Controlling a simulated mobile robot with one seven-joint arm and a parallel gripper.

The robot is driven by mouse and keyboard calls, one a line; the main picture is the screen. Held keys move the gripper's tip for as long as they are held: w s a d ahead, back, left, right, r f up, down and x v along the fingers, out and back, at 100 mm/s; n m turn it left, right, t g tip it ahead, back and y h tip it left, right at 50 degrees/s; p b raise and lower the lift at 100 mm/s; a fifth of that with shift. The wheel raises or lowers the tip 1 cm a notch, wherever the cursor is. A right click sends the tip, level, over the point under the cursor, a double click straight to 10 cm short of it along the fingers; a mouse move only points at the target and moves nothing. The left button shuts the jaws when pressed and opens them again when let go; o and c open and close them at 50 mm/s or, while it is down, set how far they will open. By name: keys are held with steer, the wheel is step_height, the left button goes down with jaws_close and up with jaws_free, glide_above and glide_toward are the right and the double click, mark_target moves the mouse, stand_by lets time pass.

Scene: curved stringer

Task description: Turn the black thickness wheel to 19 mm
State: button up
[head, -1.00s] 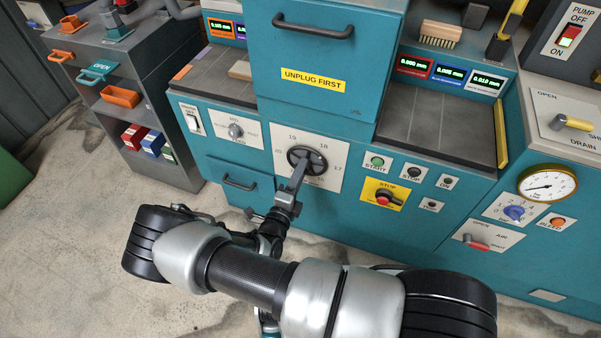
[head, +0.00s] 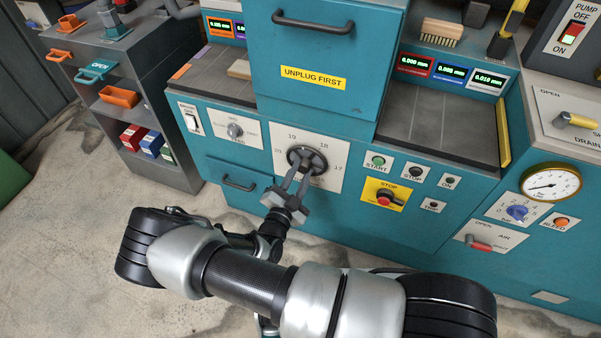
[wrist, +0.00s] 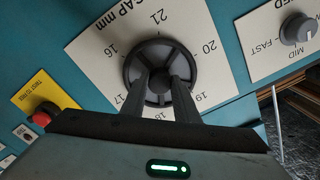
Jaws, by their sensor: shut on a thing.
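The black thickness wheel (head: 307,153) sits on a white dial plate (head: 330,145) on the teal machine front. In the wrist view the wheel (wrist: 138,65) shows a round rim and spokes, with numbers 16 to 21 around it and the words "GAP mm". In the head view 19 is at its upper left and 18 at its upper right. I cannot make out a pointer mark. My gripper (head: 300,173) is shut on the wheel, its two fingers reaching in over the lower part.
A feed knob (head: 235,130) is left of the dial. START (head: 378,161) and a yellow-backed STOP switch (head: 384,198) are to its right. A drawer handle (head: 239,184) juts out at lower left. Three small displays (head: 451,74) glow above the right worktop.

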steer(key=shift+s+d+n, duration=0.1)
steer(key=shift+n, duration=1.9)
steer(key=o, duration=1.1)
steer(key=shift+c, duration=0.2)
steer(key=p+v, duration=0.1)
steer(key=v, duration=1.6)
steer(key=shift+s, duration=0.2)
